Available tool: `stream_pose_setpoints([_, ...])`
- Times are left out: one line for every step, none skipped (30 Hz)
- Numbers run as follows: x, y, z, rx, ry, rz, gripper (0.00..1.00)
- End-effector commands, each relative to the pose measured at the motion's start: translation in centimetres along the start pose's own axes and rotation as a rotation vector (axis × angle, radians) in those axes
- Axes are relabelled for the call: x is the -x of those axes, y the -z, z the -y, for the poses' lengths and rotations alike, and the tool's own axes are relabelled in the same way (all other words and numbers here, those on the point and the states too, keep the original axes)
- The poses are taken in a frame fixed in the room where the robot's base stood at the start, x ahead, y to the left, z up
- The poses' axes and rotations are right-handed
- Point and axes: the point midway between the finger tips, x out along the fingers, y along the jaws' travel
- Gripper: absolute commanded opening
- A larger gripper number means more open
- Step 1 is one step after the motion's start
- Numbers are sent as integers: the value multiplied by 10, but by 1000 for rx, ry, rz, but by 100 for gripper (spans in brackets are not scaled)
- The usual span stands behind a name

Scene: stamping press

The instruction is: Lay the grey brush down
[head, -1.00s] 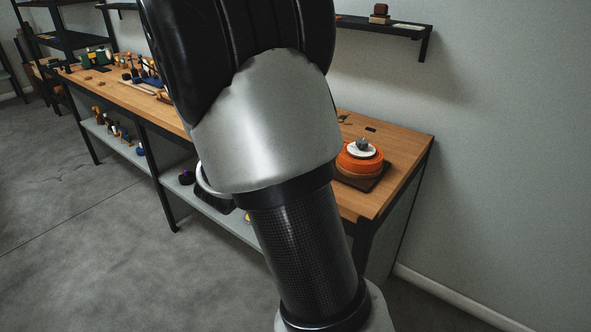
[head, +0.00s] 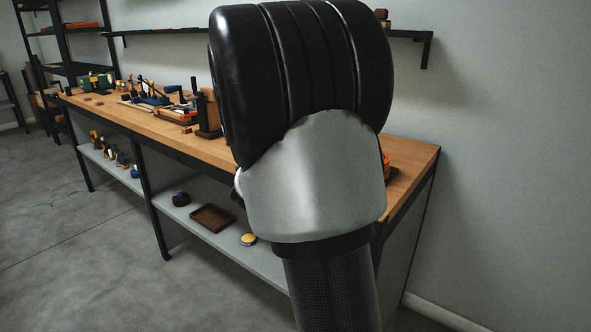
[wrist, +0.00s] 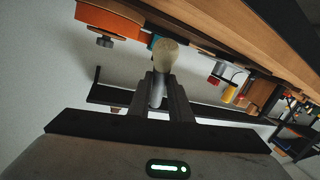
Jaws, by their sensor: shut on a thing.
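In the wrist view my gripper (wrist: 159,92) is shut on a slim pale grey piece with a rounded tan end (wrist: 165,55), which I take to be the grey brush (wrist: 157,91). The tan end points out past the fingertips, towards the workbench edge (wrist: 215,35). The brush appears held clear of the bench; how far from it I cannot tell. In the head view my arm hides both gripper and brush.
An orange round thing (head: 386,163) there is mostly behind my arm. Tools and a dark wooden block (head: 208,115) stand farther left. The lower shelf holds a brown tray (head: 212,218) and a yellow-topped round item (head: 248,239).

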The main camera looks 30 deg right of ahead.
Motion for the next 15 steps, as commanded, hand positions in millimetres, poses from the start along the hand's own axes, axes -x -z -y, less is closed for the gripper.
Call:
stream_pose_setpoints([-1, -6, 1, 3, -1, 2, 0])
stream_pose_setpoints([-1, -8, 1, 2, -1, 2, 0])
stream_pose_setpoints([-1, -10, 2, 1, 0, 1, 0])
stream_pose_setpoints([-2, -11, 2, 0, 0, 0, 0])
stream_pose_setpoints([-2, -12, 2, 0, 0, -1, 0])
stream_pose_setpoints([-2, -13, 3, 0, 0, -1, 0])
stream_pose_setpoints([-2, -14, 3, 0, 0, -1, 0])
stream_pose_setpoints([-2, -14, 3, 0, 0, -1, 0])
stream_pose_setpoints([-2, -15, 3, -1, 1, -1, 0])
stream_pose_setpoints([-2, -15, 3, -1, 1, -1, 0])
stream_pose_setpoints([-2, -15, 3, -1, 1, -1, 0])
stream_pose_setpoints([-2, -15, 3, -1, 1, -1, 0])
stream_pose_setpoints([-2, -15, 3, -1, 1, -1, 0])
stream_pose_setpoints([-2, -15, 3, -1, 1, -1, 0])
stream_pose_setpoints([-2, -15, 3, -1, 1, -1, 0])
